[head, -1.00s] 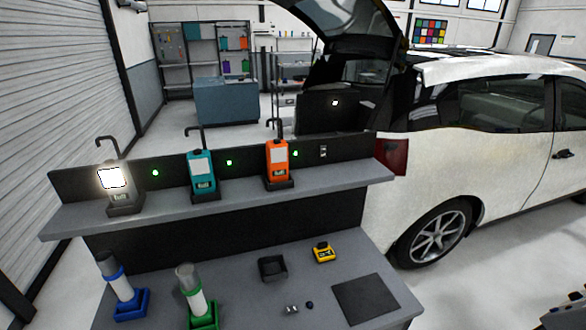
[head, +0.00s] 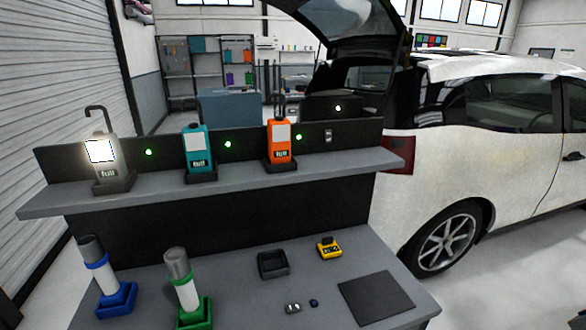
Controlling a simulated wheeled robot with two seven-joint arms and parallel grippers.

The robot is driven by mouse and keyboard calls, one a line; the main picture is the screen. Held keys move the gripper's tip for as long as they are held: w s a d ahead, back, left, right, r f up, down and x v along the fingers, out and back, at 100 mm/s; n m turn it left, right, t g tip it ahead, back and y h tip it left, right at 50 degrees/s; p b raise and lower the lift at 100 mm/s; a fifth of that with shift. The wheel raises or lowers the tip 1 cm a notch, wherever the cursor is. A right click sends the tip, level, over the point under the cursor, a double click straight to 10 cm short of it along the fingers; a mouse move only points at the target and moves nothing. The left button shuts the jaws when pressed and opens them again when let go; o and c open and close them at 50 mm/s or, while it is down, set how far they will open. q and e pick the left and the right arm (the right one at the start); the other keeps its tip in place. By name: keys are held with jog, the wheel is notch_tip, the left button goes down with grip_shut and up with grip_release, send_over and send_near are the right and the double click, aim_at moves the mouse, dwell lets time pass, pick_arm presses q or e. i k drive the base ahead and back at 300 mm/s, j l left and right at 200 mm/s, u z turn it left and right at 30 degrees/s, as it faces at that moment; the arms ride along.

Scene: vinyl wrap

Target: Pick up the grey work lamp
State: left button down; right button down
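The grey work lamp (head: 107,170) stands upright in a dark dock (head: 114,183) at the left end of the shelf in the head view. Its front panel glows bright white, a small label below reads "full", and a dark hook rises from its top. A teal work lamp (head: 197,168) and an orange work lamp (head: 280,150) stand in similar docks to its right, with their panels unlit. Neither of my grippers is in view.
The grey shelf (head: 235,177) has a dark back panel with green lights. The bench below holds rolls in a blue stand (head: 117,300) and a green stand (head: 196,314), a black tray (head: 272,265), a yellow device (head: 329,248) and a dark mat (head: 376,298). A white car (head: 500,150) stands at right.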

aim_at(105, 151)
jog(key=k+j+u, duration=0.1)
jog(key=u, duration=1)
